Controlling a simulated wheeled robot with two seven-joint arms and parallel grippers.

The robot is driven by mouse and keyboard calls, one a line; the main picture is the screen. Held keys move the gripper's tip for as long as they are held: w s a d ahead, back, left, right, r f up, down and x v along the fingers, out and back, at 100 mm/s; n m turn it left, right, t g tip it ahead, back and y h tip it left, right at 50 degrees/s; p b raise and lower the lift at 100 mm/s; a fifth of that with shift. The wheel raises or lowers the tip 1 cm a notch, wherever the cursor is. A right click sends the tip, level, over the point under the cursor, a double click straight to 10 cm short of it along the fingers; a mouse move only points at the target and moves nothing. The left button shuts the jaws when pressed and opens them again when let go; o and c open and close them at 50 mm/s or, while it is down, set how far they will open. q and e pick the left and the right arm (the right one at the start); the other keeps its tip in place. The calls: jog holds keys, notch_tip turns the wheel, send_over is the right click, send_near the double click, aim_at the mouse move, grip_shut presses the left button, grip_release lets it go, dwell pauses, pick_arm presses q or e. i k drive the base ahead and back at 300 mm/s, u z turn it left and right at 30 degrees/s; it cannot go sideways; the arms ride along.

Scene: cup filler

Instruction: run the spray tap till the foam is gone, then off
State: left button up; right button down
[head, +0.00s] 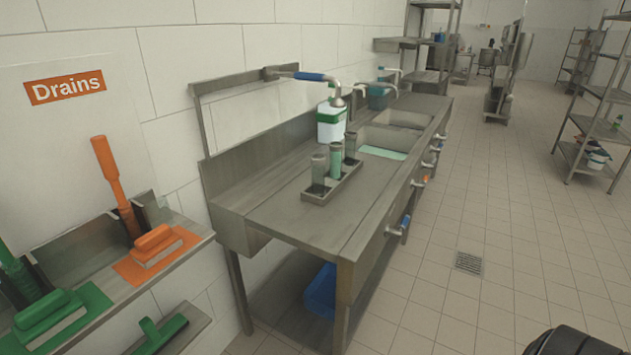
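The spray tap has a blue grip (310,76) on a metal arm that comes off a wall frame above the steel sink bench (340,215). Its spray head (337,100) points down near a white and green container (331,124). The near sink basin (400,139) shows a pale green surface (383,153) at its near end; I cannot tell whether this is foam or water. No stream from the spray head can be made out. Several lever handles, one blue (405,222) and one orange (424,180), sit along the bench front.
A tray (323,194) with grey-green bottles stands on the bench. A blue bin (320,291) sits below. Orange and green brushes lie on a shelf (150,285) at left. The tiled floor right of the bench is clear around a drain grate (469,263). Shelving (598,130) stands at right.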

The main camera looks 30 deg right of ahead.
aim_at(404, 223)
jog(key=z, duration=1.9)
jog(key=i, duration=0.85)
jog(key=u, duration=0.65)
jog(key=i, duration=0.6)
jog(key=u, duration=0.4)
